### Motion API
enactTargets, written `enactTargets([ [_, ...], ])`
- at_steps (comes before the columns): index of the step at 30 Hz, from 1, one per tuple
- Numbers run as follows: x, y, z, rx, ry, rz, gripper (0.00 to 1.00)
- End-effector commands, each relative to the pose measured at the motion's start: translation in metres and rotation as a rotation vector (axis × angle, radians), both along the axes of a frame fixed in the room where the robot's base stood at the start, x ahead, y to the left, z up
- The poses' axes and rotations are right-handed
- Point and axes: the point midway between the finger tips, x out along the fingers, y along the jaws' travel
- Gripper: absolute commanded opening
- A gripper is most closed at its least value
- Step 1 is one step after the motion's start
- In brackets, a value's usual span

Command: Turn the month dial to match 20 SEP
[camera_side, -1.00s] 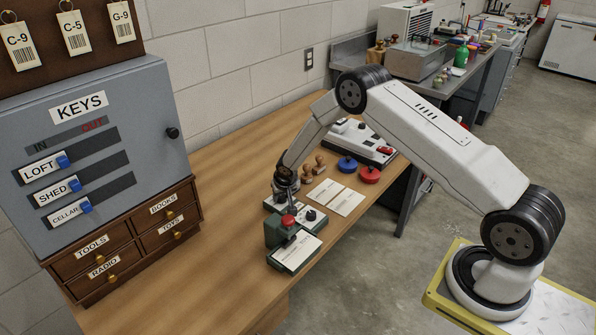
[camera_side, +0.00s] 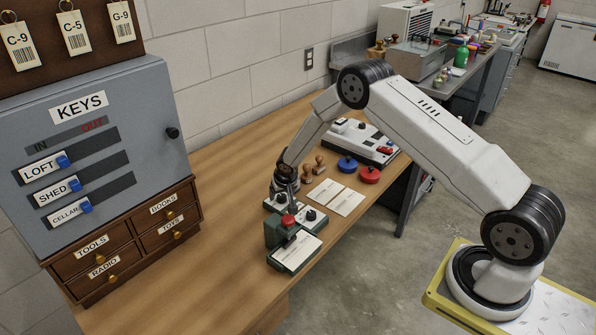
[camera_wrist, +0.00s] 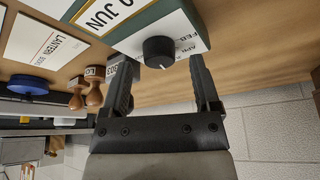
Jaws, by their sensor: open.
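The date box (camera_wrist: 195,35), green with a white face, shows a window reading "0 JUN", its first part cut off by the picture's edge. The black month knob (camera_wrist: 159,51) sits on its face, with FEB and APR lettering beside it. In the wrist view my gripper (camera_wrist: 160,62) is open, with one finger on each side of the knob and clear gaps between. Whether the fingertips are at the knob's height I cannot tell. In the side view my gripper (camera_side: 286,193) is over the far left part of the date box (camera_side: 272,206); another black knob (camera_side: 310,215) shows at its right.
Cards (camera_side: 341,199), wooden stamps (camera_side: 320,163), blue (camera_side: 347,165) and red (camera_side: 369,174) pads lie to the right. The key cabinet (camera_side: 95,150) stands left. The wooden table between is clear.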

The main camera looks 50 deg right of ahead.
Motion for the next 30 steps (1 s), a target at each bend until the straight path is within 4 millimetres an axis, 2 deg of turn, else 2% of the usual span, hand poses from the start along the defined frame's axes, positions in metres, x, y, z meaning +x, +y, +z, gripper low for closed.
enactTargets([
  [18,-0.019,0.011,0.055,0.000,-0.004,0.001,0.79],
  [30,-0.022,0.012,0.062,0.000,-0.002,0.000,0.79],
])
